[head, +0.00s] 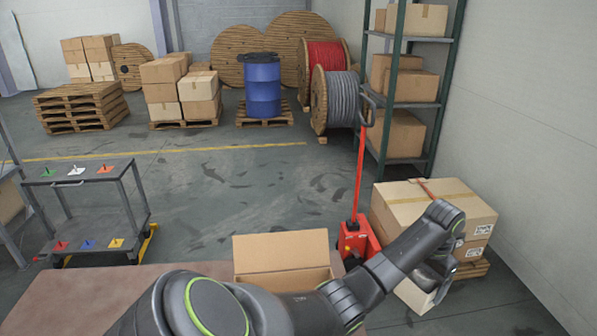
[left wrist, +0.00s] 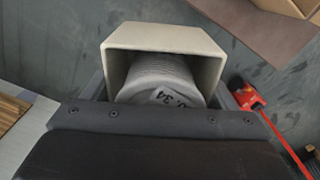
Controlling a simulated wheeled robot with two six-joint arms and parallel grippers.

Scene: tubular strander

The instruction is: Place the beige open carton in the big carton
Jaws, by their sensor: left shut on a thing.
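The beige open carton (head: 414,296) is at the lower right in the head view, off the right side of the table. It also shows in the left wrist view (left wrist: 166,37), its open side facing that camera, with a grey ribbed cylinder marked 34 (left wrist: 160,78) inside. My left gripper (head: 438,272) is shut on this carton; its dark jaws (left wrist: 165,100) are on either side of it. The big carton (head: 281,252) is brown and open with a flap raised; my arm hides its lower front. My right gripper is not in view.
The brown table (head: 70,305) is in front. A red pallet jack (head: 356,240) stands behind it, beside a stack of closed cartons (head: 435,205) on a pallet. A grey cart (head: 95,205) stands at left.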

